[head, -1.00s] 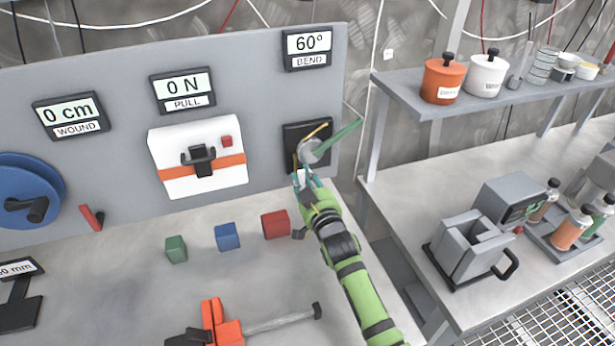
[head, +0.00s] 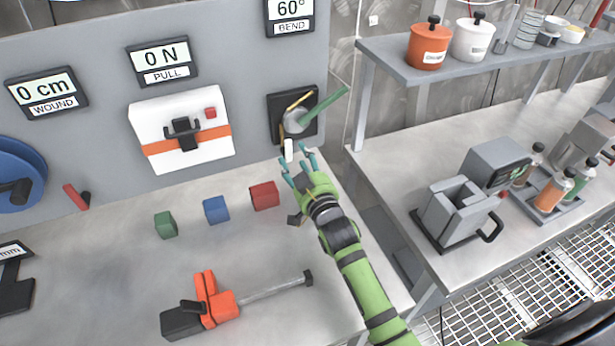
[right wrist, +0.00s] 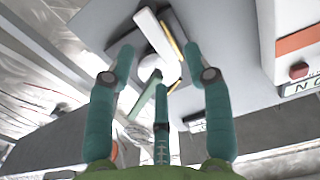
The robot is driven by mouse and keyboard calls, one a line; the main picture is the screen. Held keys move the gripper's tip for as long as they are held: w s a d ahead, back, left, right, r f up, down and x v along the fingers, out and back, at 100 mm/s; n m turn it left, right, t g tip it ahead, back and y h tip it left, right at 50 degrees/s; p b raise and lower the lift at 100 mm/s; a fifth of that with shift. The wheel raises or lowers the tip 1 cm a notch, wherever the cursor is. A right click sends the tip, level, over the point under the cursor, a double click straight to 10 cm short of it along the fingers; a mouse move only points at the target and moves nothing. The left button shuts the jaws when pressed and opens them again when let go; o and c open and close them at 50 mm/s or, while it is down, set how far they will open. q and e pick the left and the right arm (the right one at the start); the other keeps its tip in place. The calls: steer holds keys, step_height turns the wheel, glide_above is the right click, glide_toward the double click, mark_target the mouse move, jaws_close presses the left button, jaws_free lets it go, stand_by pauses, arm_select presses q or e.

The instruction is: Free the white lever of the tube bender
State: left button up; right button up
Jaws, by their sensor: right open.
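The tube bender (head: 274,104) is a black plate on the upright panel with a grey round die (head: 296,122), a yellow rod and a green lever (head: 325,104) pointing up right. Its white lever (head: 289,150) hangs down below the die; it also shows in the right wrist view (right wrist: 153,32). My right gripper (head: 298,162) is open just below and in front of the white lever, apart from it. In the right wrist view its teal fingers (right wrist: 160,66) are spread with nothing held between them. My left gripper is not in view.
Red (head: 264,195), blue (head: 216,209) and green (head: 166,225) cubes stand on the bench left of my right arm. An orange tool with a grey rod (head: 215,300) lies nearer. A white box (head: 180,136) is on the panel. A gap separates the right-hand bench (head: 400,170).

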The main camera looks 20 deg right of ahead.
steer(key=s, duration=0.7)
steer(key=shift+s, duration=0.25)
steer(key=shift+d, duration=0.1)
